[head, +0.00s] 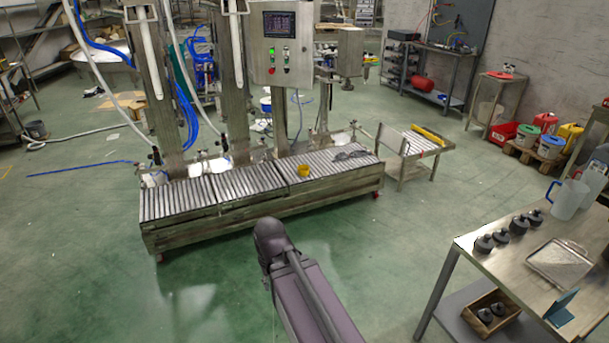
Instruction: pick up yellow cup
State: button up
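A small yellow cup (303,171) sits on the grey roller conveyor (236,188), on its right-hand section near the front edge. My arm reaches forward from the bottom of the head view, and its dark rounded joint shows in front of the conveyor, below and left of the cup. My gripper is not visible in this view. Nothing is seen touching the cup.
A dark cable or tool (351,155) lies on the rollers right of the cup. A control box (283,47) and steel columns rise behind the conveyor. A metal table (540,255) with jugs and dark pots stands at right. Green floor is clear in front.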

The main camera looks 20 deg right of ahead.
aim_at(303, 169)
jog(key=z, duration=0.45)
jog(key=i, duration=0.85)
jog(key=z, duration=0.65)
jog(key=i, duration=1.8)
jog(key=u, duration=0.95)
jog(key=i, duration=0.95)
jog(key=u, duration=0.55)
